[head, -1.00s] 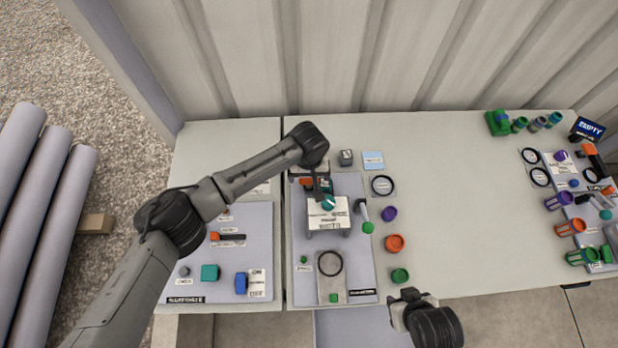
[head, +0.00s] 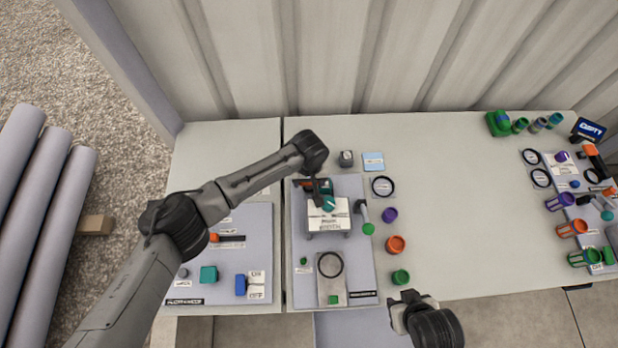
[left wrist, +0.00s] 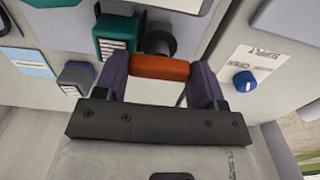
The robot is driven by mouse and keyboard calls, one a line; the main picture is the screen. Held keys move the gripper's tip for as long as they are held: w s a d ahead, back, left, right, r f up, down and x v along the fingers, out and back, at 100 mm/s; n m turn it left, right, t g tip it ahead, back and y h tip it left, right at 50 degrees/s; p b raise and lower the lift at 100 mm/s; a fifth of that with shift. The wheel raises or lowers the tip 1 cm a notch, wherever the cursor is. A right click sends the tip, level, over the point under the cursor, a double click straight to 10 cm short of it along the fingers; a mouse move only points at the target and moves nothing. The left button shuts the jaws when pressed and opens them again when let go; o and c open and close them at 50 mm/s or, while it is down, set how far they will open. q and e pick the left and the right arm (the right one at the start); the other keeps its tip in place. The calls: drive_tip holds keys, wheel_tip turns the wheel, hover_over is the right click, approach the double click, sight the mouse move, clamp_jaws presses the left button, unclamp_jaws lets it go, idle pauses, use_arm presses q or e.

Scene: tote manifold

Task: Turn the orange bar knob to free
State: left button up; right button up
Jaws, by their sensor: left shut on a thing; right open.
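The orange bar knob (left wrist: 160,67) lies crosswise between the two fingers of my left gripper (left wrist: 159,80) in the left wrist view. A finger is against each end of the bar, so the gripper is shut on it. In the head view a bit of the orange bar (head: 303,183) shows at the back of the middle panel. My left gripper (head: 317,192) comes down over it there and hides part of it. My right gripper (head: 410,299) is open and empty near the table's front edge.
A white labelled box (head: 328,218) stands on the middle panel, and a lever with a green ball (head: 368,228) is to its right. Purple (head: 389,214), orange (head: 396,244) and green (head: 400,276) caps lie right of the panel. The table centre-right is clear.

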use_arm(q)
drive_tip(key=c, duration=0.3)
drive_tip(key=shift+c, duration=0.2)
drive_tip(key=m+p, duration=0.2)
drive_tip(key=shift+r+m, duration=0.15)
drive_tip(key=shift+m, duration=0.25)
drive_tip(key=m+p, duration=0.2)
drive_tip(key=m, duration=0.2)
drive_tip(key=m+p, duration=0.1)
drive_tip(key=m, duration=0.4)
drive_tip(key=shift+m, duration=0.4)
drive_tip(key=m, duration=0.5)
drive_tip(key=shift+p, duration=0.3)
drive_tip(key=shift+m, duration=0.3)
